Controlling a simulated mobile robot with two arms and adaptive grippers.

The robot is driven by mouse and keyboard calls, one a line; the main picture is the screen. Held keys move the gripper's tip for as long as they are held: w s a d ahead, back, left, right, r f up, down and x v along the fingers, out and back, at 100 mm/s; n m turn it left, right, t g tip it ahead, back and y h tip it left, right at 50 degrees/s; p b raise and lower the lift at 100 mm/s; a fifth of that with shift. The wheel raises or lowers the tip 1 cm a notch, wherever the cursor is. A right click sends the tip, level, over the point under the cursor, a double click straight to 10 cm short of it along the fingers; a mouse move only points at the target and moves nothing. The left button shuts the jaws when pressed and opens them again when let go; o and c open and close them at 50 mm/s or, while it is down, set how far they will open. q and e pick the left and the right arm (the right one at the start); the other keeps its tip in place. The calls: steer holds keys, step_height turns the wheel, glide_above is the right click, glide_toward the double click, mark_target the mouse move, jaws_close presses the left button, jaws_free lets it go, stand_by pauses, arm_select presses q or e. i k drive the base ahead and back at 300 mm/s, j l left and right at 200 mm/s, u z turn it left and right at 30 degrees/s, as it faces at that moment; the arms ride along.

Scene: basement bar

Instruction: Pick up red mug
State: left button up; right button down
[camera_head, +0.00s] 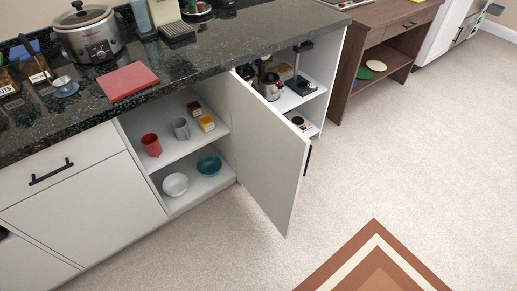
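The red mug (151,145) stands on the upper shelf (172,153) inside the open white cabinet, near its left side. A grey mug (181,128) stands just to its right, apart from it. Neither of my grippers shows in the head view, so their state and place are hidden.
The cabinet door (267,152) stands open and juts into the room, right of the mugs. Small boxes (206,123) share the shelf. A white bowl (175,184) and teal bowl (209,164) sit below. The dark countertop (215,50) overhangs the shelves.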

mark_target(154, 148)
steer(key=l+u, duration=0.15)
steer(key=u, duration=0.2)
steer(key=i+l+u, duration=0.1)
steer(key=u, duration=0.25)
steer(key=l+u, duration=0.5)
steer(key=l, duration=0.5)
steer(key=l+u, duration=0.2)
steer(key=l, duration=0.5)
steer(key=k+l+u, duration=0.15)
steer(key=l, duration=0.55)
steer(key=k+l, duration=0.1)
steer(key=l, duration=0.45)
